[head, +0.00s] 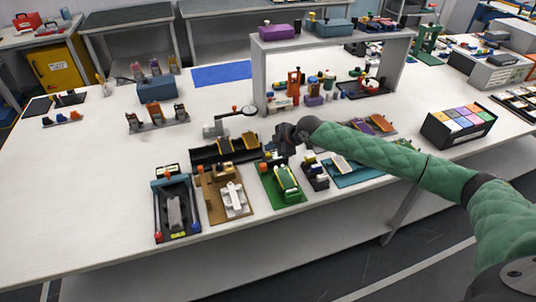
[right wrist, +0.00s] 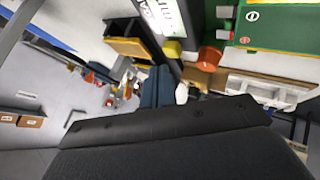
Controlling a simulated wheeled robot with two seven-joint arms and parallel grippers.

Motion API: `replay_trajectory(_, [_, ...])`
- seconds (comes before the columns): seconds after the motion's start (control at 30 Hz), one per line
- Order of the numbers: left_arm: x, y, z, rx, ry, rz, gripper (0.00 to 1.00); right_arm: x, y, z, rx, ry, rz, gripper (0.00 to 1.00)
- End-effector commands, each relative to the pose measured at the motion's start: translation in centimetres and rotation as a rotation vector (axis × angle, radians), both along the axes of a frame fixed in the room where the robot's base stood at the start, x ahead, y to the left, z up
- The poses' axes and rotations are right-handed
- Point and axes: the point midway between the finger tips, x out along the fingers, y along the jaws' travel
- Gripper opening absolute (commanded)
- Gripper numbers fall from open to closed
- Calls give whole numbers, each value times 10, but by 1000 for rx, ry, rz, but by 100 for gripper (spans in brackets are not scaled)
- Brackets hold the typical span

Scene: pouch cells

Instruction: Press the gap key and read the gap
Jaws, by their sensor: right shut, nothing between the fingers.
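My right gripper (head: 280,146) hangs over the workbench, just behind a green board (head: 294,199) that carries a yellow-green part (head: 286,178). The gripper is dark and looks shut and empty; its fingertips are small in the head view. In the right wrist view a black gripper part fills the lower half. Past it are a green panel (right wrist: 285,30) with a round white mark, an orange knob (right wrist: 210,58) and a yellow knob (right wrist: 172,49). A label with lettering (right wrist: 160,15) is cut off at the top. I cannot tell which part is the gap key, and no gap reading is legible. My left gripper is out of view.
Left of the green board are a tan board (head: 215,213) and a black tray (head: 187,232). A dark small fixture (head: 314,174) and a teal tray (head: 355,178) are at its right. A grey shelf (head: 258,85) stands behind. The bench's left front is clear.

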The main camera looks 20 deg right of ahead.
Motion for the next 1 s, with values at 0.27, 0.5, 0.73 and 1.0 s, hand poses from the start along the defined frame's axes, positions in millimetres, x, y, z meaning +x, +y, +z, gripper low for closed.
replay_trajectory(0.27, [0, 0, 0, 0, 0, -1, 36, 0, 0, 0, 0, 0, 0, 0])
replay_trajectory(0.5, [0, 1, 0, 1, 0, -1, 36, 0, 0, 0, 0, 0, 0, 0])
replay_trajectory(0.73, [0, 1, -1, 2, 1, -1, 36, 0, 0, -2, 0, 0, 0, 0])
replay_trajectory(1.0, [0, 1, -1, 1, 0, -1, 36, 0, 0, -8, 0, 0, 0, 0])
